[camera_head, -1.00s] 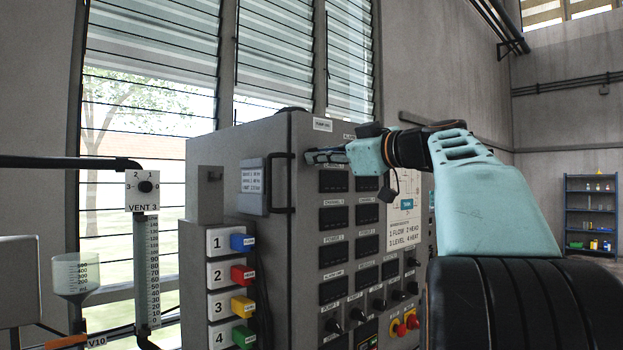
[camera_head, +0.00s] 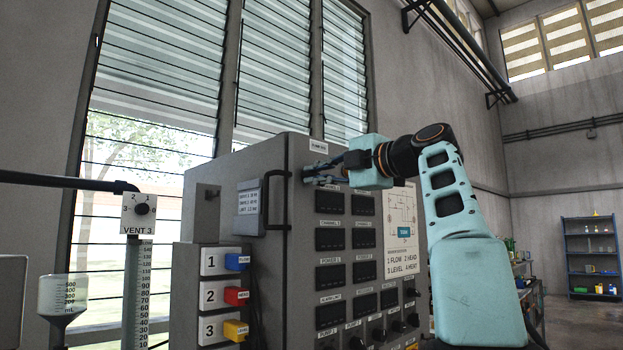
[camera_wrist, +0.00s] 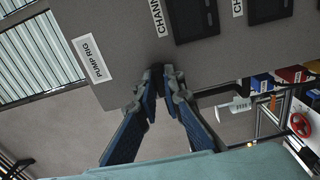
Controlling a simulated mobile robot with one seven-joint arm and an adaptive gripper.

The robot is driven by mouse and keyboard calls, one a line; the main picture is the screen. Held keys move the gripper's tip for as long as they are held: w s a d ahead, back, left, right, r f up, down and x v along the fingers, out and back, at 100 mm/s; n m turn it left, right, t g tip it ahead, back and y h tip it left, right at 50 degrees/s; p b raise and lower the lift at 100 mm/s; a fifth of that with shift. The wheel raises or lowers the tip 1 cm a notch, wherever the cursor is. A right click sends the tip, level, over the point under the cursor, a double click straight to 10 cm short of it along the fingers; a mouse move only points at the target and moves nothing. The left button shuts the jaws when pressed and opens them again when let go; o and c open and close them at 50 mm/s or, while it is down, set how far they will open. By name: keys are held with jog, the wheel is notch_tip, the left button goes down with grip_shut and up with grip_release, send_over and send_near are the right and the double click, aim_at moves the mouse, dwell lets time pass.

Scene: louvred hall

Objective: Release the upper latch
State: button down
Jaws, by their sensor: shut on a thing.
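The grey cabinet (camera_head: 303,260) labelled PUMP RIG stands in the middle of the head view. My gripper (camera_head: 310,176) is at the upper left edge of its front panel, just below the label. In the wrist view my gripper (camera_wrist: 160,76) has its blue-grey fingers closed together at the tips on a small dark piece, the upper latch (camera_wrist: 157,68), at the panel's edge. The fingers hide most of the latch, so I cannot tell its position. In the head view the latch is hidden behind the fingertips.
A dark handle (camera_head: 267,203) juts from the cabinet's left side close to my gripper. Dark displays (camera_head: 330,203) and a diagram sheet (camera_head: 401,228) cover the panel. Numbered modules (camera_head: 214,262) with coloured plugs are at lower left. A blue shelf (camera_head: 591,255) stands far right.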

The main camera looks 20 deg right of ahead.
jog(key=c, duration=2)
grip_release()
jog(key=shift+o, duration=0.2)
jog(key=shift+s, duration=0.1)
jog(key=b+v, duration=0.2)
jog(key=v, duration=0.4)
jog(key=shift+s, duration=0.4)
jog(key=shift+d, duration=0.15)
jog(key=v, duration=1.2)
